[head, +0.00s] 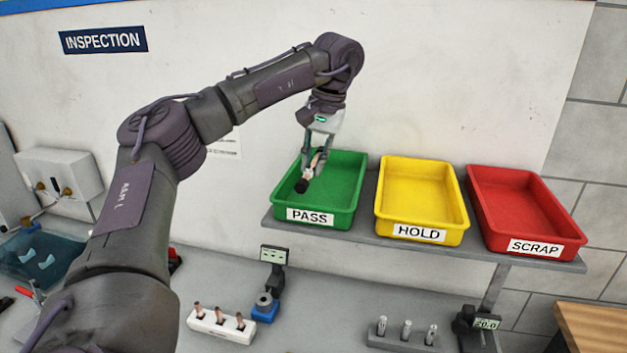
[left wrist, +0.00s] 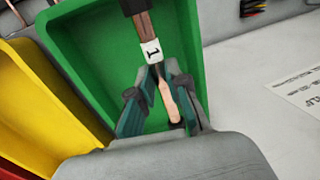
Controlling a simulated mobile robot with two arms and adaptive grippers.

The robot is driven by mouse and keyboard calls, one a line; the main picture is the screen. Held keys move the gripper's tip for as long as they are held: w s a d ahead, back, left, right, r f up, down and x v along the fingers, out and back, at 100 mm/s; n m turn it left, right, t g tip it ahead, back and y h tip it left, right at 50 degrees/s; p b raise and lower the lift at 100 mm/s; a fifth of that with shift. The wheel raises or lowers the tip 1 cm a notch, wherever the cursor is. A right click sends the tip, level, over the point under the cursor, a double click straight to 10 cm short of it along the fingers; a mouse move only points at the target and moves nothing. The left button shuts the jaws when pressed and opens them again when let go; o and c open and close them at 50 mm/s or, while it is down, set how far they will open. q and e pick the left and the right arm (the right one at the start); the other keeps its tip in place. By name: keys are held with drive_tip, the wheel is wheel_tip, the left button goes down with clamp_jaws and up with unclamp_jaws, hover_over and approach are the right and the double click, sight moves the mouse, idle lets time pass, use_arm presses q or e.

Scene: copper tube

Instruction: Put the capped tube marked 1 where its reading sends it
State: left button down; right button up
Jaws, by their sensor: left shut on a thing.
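My left gripper (head: 318,160) is shut on a copper tube with a black cap (head: 302,186), above or just inside the green PASS tray (head: 345,211). In the left wrist view, the tube (left wrist: 149,50) has a white label reading 1 and sits between the fingertips (left wrist: 155,92). The green tray (left wrist: 85,45) lies behind it. I cannot tell whether the tube touches the tray floor. The yellow HOLD tray (head: 455,232) and the red SCRAP tray (head: 560,248) stand to the right on the same shelf. My right gripper is not in view.
On the bench below, a white rack (head: 220,328) holds several copper tubes. Behind it stands a blue-based gauge (head: 265,308) with a small display (head: 274,255). A grey rack (head: 403,343) holds metal pins near another display (head: 487,323). The grey shelf (head: 430,245) carries the trays.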

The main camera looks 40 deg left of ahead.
sight(313, 162)
use_arm(q)
drive_tip(key=w+a+f, duration=0.2)
drive_tip(key=shift+w+a+f, duration=0.15)
drive_tip(key=shift+w+a, duration=0.2)
drive_tip(key=shift+w, duration=0.05)
drive_tip(key=shift+w+a+f, duration=0.1)
drive_tip(key=shift+a+f, duration=0.05)
drive_tip(key=shift+f, duration=0.15)
drive_tip(key=shift+s+d+f+p, duration=0.15)
drive_tip(key=shift+f+p, duration=0.35)
drive_tip(key=shift+s+d+f+p, duration=0.1)
drive_tip(key=shift+f+p, duration=0.35)
drive_tip(key=shift+p, duration=0.05)
drive_tip(key=shift+a+f, duration=0.15)
drive_tip(key=shift+f, duration=0.55)
drive_tip(key=shift+w, duration=0.15)
drive_tip(key=c, duration=1.3)
unclamp_jaws()
drive_tip(key=shift+f, duration=0.1)
drive_tip(key=shift+o, duration=0.7)
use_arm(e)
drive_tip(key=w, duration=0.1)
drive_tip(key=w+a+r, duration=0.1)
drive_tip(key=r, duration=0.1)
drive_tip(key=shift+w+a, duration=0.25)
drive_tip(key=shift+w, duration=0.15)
